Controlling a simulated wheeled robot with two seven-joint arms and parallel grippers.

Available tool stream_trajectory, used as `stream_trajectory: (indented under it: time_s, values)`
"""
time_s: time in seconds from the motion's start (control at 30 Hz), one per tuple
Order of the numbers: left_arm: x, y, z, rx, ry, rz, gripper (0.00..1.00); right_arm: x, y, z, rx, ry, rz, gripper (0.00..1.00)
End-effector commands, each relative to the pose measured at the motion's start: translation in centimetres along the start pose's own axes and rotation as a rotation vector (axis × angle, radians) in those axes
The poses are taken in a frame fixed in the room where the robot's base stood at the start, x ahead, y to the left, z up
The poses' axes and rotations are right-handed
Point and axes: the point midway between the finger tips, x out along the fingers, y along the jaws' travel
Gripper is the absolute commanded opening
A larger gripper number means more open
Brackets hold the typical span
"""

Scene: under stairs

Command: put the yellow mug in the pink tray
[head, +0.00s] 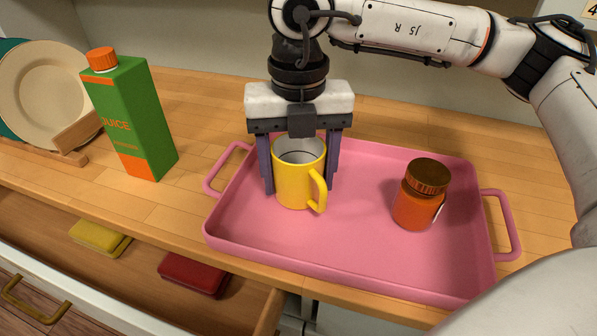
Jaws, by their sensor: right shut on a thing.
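The yellow mug (293,186) is upright over the left part of the pink tray (340,270). Its handle points to the front right. My right gripper (299,188) reaches down from above with one finger on each side of the mug, shut on it. Whether the mug's base touches the tray floor is hard to tell. My left gripper is not in view.
An orange jar with a brown lid (419,195) stands in the tray's right part. A green juice carton (131,118) stands left of the tray. Plates (45,85) sit in a wooden rack (75,135) at far left. An open drawer below holds a yellow item (99,236) and a red item (192,274).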

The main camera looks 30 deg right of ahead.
Motion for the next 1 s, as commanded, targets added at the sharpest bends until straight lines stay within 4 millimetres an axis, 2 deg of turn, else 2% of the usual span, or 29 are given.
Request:
stream_trajectory:
  time_s: [0.03, 0.07, 0.17, 0.43, 0.57, 0.67, 1.0]
  values:
    - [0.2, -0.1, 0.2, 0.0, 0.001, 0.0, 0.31, 0.3, 0.0, 0.0, 0.0, 0.0, 0.0, 0.21]
    - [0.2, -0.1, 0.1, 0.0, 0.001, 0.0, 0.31, 0.3, 0.0, 0.0, 0.0, 0.0, 0.0, 0.65]
    - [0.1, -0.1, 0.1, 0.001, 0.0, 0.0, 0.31, 0.2, 0.0, 0.0, 0.0, 0.0, -0.001, 0.8]
    - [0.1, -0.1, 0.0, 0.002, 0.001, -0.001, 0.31, 0.1, 0.0, 0.0, 0.0, 0.0, -0.001, 0.8]
    - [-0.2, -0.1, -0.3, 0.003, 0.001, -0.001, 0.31, -0.6, 0.0, 0.0, 0.0, -0.001, 0.0, 0.8]
    - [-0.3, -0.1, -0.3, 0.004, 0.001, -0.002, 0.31, -2.1, 0.1, 0.1, 0.0, -0.003, 0.002, 0.8]
    - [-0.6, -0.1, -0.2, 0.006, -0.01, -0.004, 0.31, -9.3, 0.1, 0.0, -0.001, -0.002, 0.001, 0.8]
